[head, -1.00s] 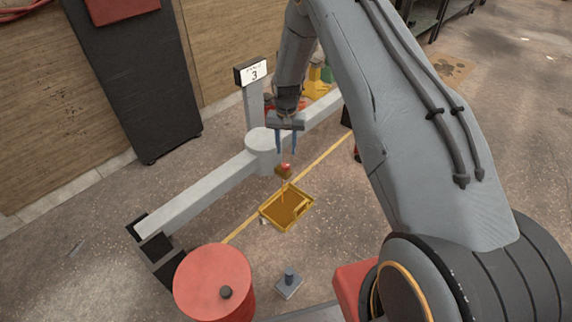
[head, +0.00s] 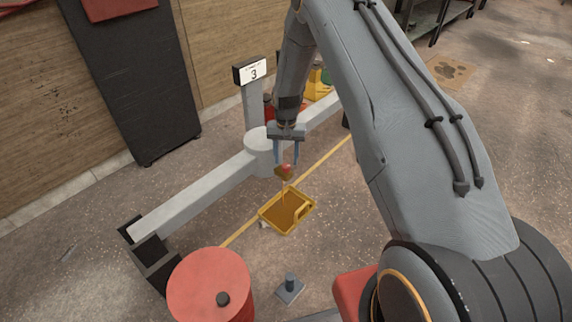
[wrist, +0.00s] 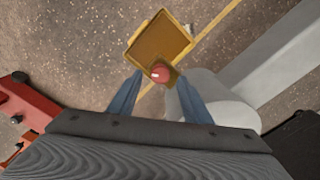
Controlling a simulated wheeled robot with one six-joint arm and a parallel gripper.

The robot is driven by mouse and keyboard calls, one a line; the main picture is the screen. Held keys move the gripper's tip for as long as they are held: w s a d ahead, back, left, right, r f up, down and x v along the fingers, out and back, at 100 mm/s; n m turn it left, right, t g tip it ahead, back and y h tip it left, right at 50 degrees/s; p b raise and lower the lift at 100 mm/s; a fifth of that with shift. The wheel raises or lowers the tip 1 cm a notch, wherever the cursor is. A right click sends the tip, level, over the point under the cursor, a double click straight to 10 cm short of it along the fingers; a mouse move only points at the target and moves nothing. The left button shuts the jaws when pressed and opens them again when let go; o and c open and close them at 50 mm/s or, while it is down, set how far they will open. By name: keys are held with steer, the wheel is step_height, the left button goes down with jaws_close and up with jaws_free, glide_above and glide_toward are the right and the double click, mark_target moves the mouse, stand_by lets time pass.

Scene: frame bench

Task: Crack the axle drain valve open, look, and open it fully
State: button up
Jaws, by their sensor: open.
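The drain valve shows a red knob (head: 286,168) on a brass-brown body, at the front side of the grey axle (head: 190,192). The knob also shows in the wrist view (wrist: 160,73), with a short white mark on it. A thin amber stream runs from the valve into the yellow tray (head: 264,216) on the floor below, which holds brown liquid. My gripper (head: 285,161) points down, with its blue fingers open around the knob's level. In the wrist view the knob lies between and slightly beyond the fingertips (wrist: 158,92). I cannot tell whether the fingers touch it.
A red drum (head: 208,282) with a black cap stands at the front left. A small grey block with a post (head: 290,289) lies on the floor near it. A sign marked 3 (head: 250,71) stands behind the axle. A yellow line crosses the floor under the tray.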

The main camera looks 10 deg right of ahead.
mark_target(286, 169)
steer(key=shift+f, duration=1.35)
steer(key=c, duration=1.1)
steer(key=shift+n, duration=0.3)
steer(key=shift+o, duration=0.2)
steer(key=n+p, duration=0.1)
steer(key=n, duration=0.2)
steer(key=shift+n, duration=0.3)
steer(key=shift+n+p, duration=0.45)
steer(key=shift+n, duration=1.45)
